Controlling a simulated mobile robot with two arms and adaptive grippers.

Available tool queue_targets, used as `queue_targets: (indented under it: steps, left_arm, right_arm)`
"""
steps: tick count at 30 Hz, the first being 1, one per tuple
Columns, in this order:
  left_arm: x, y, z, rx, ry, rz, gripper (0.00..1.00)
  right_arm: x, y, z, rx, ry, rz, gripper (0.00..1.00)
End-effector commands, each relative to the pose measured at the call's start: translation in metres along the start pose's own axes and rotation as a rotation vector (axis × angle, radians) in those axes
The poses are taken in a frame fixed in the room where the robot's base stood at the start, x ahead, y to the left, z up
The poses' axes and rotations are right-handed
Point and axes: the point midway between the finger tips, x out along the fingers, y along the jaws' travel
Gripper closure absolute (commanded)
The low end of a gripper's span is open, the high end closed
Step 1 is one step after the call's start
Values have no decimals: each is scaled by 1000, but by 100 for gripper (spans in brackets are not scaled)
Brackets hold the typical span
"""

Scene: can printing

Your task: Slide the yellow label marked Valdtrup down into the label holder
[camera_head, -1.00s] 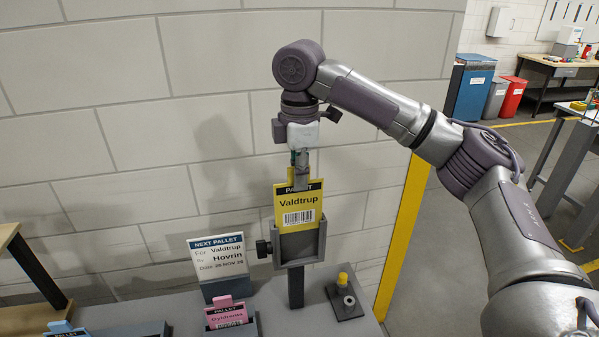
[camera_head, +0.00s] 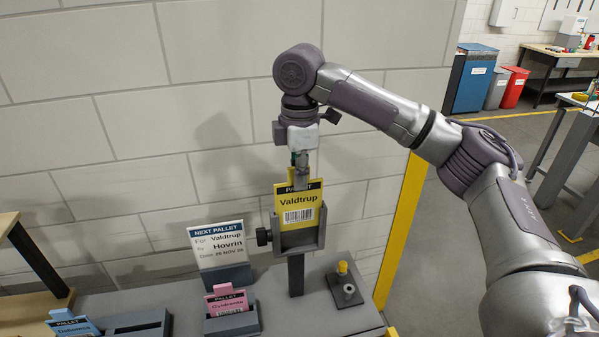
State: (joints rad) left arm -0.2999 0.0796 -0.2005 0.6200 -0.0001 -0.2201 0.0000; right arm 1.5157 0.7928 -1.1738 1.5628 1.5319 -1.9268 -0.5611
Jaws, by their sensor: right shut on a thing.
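The yellow label (camera_head: 299,209) marked Valdtrup stands upright, its lower part inside the grey label holder (camera_head: 322,228) on a dark post. The barcode still shows above the holder's front lip. My right gripper (camera_head: 300,180) comes straight down from above and is shut on the top tab of the label. My left gripper is not in view.
A white "Next pallet" card (camera_head: 217,246) stands left of the holder. A pink label (camera_head: 228,302) and a blue label (camera_head: 74,324) sit in grey racks on the bench. A small yellow-topped fixture (camera_head: 343,268) stands to the right. A wall is close behind.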

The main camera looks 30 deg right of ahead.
Motion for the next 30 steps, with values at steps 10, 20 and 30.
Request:
queue_targets:
  steps: [10, 20, 30]
  left_arm:
    - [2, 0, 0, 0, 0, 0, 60]
    - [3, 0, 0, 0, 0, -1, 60]
    - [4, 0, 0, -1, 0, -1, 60]
  right_arm:
    - [11, 0, 0, 0, 0, -1, 100]
    - [21, 0, 0, 0, 0, 0, 100]
    - [31, 0, 0, 0, 0, -1, 100]
